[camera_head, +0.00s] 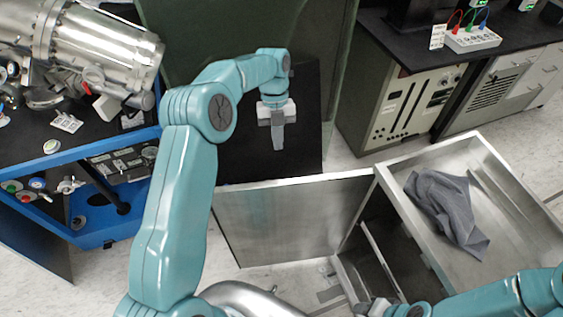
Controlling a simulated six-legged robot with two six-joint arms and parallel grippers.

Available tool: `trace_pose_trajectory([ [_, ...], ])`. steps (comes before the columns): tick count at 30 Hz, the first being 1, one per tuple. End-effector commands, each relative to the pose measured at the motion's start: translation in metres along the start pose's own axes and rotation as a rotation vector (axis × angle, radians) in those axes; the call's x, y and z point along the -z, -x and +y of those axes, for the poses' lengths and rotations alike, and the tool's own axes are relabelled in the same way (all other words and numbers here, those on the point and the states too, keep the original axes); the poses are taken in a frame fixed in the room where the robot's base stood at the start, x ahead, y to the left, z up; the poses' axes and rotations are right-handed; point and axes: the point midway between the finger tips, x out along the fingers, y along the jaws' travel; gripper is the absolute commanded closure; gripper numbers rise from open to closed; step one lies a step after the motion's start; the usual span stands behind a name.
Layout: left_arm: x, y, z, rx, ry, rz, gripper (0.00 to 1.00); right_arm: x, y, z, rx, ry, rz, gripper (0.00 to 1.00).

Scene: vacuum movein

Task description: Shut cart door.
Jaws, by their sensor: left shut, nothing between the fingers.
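The metal cart (389,190) stands at the lower right, with a raised rim around its top. Its flat metal door (290,222) stands open, swung out to the left from the cart's front corner. The cart's dark inside shows to the right of the door. My left gripper (277,142) points down beyond the door's top edge, over a dark surface, apart from the door. It is shut and empty. My right arm comes in at the lower right, and its gripper (372,307) is at the bottom edge near the cart's opening; its fingers are not clear.
A grey cloth (447,208) lies on the cart top. A blue-framed bench (88,180) with metal vacuum equipment (95,50) stands at the left. A dark-topped counter (420,55) with a grey cabinet is at the back right. Some floor shows between cart and cabinet.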

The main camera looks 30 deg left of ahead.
Motion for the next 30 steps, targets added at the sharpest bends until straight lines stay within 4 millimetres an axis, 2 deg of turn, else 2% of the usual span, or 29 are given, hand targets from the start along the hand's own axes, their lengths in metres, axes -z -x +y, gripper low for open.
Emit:
trace_pose_trajectory([
  [6, 0.002, -0.047, -0.001, -0.004, -0.001, 0.006, 1.00, 0.000, 0.012, -0.004, 0.000, 0.001, 0.001, 0.57],
  [12, 0.024, -0.054, -0.002, -0.003, -0.002, 0.004, 1.00, 0.000, 0.022, -0.008, 0.000, 0.001, 0.001, 0.57],
  [16, 0.031, -0.059, -0.002, -0.003, -0.001, 0.003, 1.00, 0.000, 0.025, -0.009, 0.000, 0.001, 0.001, 0.57],
  [30, 0.034, -0.062, -0.003, -0.002, 0.000, 0.002, 1.00, 0.000, 0.025, -0.009, 0.000, 0.001, 0.001, 0.57],
])
